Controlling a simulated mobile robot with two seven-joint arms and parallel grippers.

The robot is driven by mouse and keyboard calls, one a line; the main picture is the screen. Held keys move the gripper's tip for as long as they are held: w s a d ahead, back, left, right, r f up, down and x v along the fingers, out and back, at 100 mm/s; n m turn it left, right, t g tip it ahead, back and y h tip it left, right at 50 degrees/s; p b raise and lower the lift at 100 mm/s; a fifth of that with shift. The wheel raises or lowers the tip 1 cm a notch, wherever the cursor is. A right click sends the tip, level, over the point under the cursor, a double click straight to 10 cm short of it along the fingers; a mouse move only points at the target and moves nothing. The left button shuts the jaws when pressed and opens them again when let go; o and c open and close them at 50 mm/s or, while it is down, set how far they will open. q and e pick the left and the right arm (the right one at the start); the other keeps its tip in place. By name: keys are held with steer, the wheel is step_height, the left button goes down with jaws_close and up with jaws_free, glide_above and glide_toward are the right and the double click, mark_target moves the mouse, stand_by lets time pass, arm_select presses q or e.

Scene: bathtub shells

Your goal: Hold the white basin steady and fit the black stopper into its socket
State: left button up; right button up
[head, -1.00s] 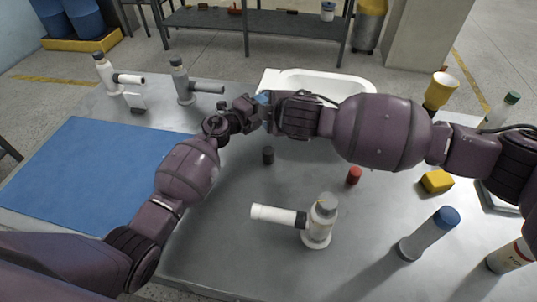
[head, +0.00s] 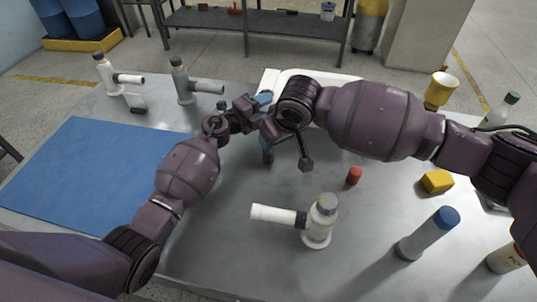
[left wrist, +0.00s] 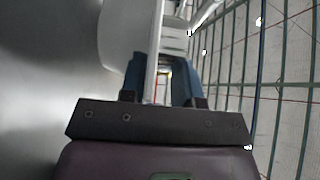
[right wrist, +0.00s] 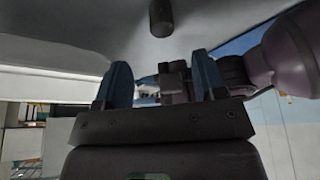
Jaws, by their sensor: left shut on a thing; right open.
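The white basin (head: 272,80) stands at the back of the metal table, largely hidden behind my right arm. My left gripper (head: 264,98) is shut on its left rim; the left wrist view shows the pale rim (left wrist: 155,50) between the blue fingers (left wrist: 160,80). The black stopper (head: 268,157) stands on the table in front of the basin, partly covered by my right gripper (head: 268,143). In the right wrist view the stopper (right wrist: 160,18) lies beyond the open fingers (right wrist: 163,82), with nothing between them. The socket is not visible.
A red stopper (head: 354,176), a yellow block (head: 437,182) and a white pipe fitting (head: 318,222) stand nearby. A blue-capped bottle (head: 428,234) is at right. A blue mat (head: 90,175) covers the left side. Grey and white fittings (head: 183,82) stand at back left.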

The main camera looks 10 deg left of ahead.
steer(key=shift+x, duration=4.95)
steer(key=shift+s, duration=0.15)
steer(key=c, duration=1.1)
steer(key=shift+o, duration=0.2)
step_height(320, 180, up, 10)
